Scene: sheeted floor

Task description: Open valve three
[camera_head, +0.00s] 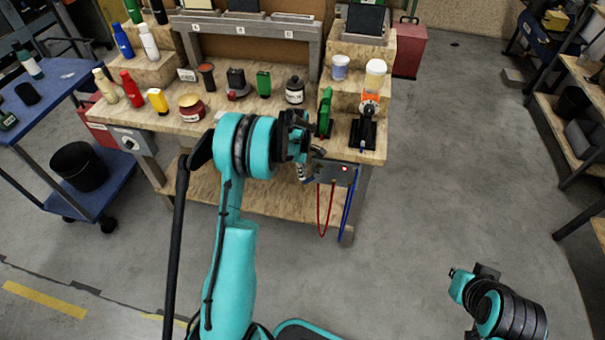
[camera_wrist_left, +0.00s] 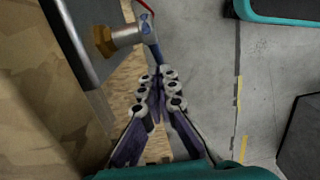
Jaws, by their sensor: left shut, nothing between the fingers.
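A grey box (camera_head: 336,172) with a red light is fixed to the front right edge of the workbench. A red hose and a blue hose hang below it. In the left wrist view a metal valve fitting (camera_wrist_left: 126,35) with a brass collar (camera_wrist_left: 103,41) sticks out of the grey box side (camera_wrist_left: 75,30). A thin red part and a blue part show at its end. No valve number is readable. My left gripper (camera_head: 304,172) is at the left end of the box. Its shut, empty fingertips (camera_wrist_left: 158,76) are just below the fitting; contact is unclear. My right arm is low right; its fingers are unclear.
The wooden workbench (camera_head: 230,207) has a lower shelf and holds bottles and jars. A green upright part (camera_head: 324,112) and a black stand (camera_head: 362,132) are near my left gripper. A blue cart (camera_head: 40,165) is left, shelves (camera_head: 560,130) right. The floor between is clear.

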